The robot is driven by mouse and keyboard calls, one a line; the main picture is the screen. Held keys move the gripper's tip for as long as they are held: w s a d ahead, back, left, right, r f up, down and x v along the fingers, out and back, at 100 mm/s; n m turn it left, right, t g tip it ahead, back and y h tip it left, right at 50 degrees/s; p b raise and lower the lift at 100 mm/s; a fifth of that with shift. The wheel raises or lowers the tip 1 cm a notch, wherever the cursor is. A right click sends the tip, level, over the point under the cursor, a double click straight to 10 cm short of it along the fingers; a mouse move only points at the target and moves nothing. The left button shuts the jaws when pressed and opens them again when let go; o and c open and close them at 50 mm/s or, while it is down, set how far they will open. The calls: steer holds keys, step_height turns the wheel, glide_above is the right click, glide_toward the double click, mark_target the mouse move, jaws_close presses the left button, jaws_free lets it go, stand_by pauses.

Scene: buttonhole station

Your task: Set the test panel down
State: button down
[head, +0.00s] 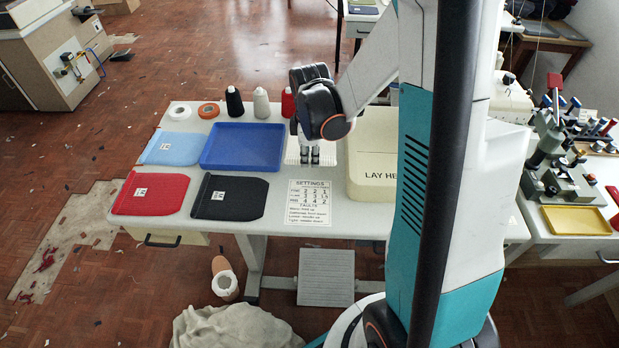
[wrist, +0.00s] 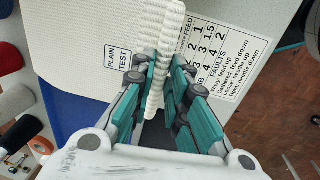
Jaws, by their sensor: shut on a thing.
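The test panel is a cream ribbed knit piece with a label reading "PLAIN TEST" (wrist: 75,30). In the wrist view it fills the upper left, and my gripper (wrist: 167,80) is shut on its thick ribbed edge. In the head view my gripper (head: 310,158) points down over the table between the blue tray (head: 242,146) and a cream box-like surface (head: 375,142) marked "LAY HE", the rest hidden behind my column. Only a pale ribbed strip of the panel (head: 292,153) shows there. I cannot tell its height above the table.
A settings card (head: 310,203) lies in front of the gripper. Light blue (head: 172,148), red (head: 150,194) and black (head: 229,197) pieces lie on the left. Several spools, including a red one (head: 288,102), stand along the back. My column hides the table's right part.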

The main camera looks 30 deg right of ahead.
mark_target(311, 181)
step_height(311, 181, down, 7)
steer(key=shift+f+b, duration=0.15)
steer(key=shift+b, duration=1.1)
steer(key=c, duration=1.6)
jaws_free()
steer(key=shift+o, duration=0.2)
step_height(311, 181, up, 12)
steer(key=s+p, duration=0.1)
steer(key=p, duration=0.3)
steer(key=shift+s+a+p, duration=0.15)
steer(key=shift+a+p, duration=0.2)
steer(key=shift+a, duration=0.05)
